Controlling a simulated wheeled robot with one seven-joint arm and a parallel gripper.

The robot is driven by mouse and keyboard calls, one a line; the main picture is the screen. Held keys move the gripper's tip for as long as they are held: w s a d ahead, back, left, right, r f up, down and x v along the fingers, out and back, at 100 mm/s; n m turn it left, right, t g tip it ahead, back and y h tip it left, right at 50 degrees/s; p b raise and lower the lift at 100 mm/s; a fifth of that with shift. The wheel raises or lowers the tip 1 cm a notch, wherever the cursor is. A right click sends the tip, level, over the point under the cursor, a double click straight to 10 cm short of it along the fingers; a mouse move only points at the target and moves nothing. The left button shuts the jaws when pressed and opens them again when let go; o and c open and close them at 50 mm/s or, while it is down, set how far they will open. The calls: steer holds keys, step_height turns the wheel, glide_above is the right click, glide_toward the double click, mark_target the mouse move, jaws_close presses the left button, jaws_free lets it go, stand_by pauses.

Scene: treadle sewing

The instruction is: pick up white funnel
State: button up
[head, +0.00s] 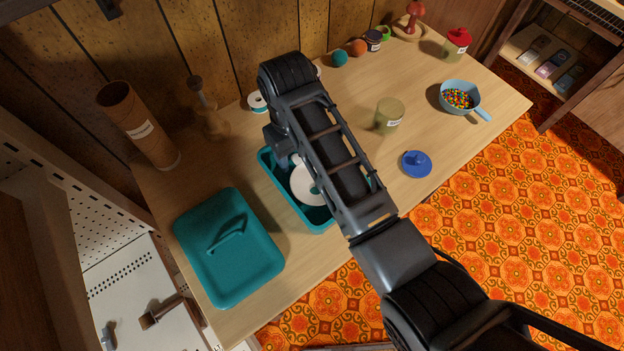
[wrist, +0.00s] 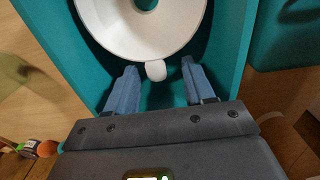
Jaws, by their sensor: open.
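The white funnel (head: 303,186) lies inside a teal open box (head: 281,188) on the table, partly hidden by my arm in the head view.
A teal lid with a handle (head: 230,250) lies left of the box. A cardboard tube (head: 138,122) and a wooden stand (head: 205,112) are behind. A green jar (head: 389,115), blue lid (head: 416,164) and blue bowl of beads (head: 461,97) stand to the right, with clear table between.

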mark_target(297, 158)
steer(key=shift+d+f, duration=0.2)
steer(key=shift+f, duration=1.65)
steer(key=shift+c, duration=0.5)
jaws_close()
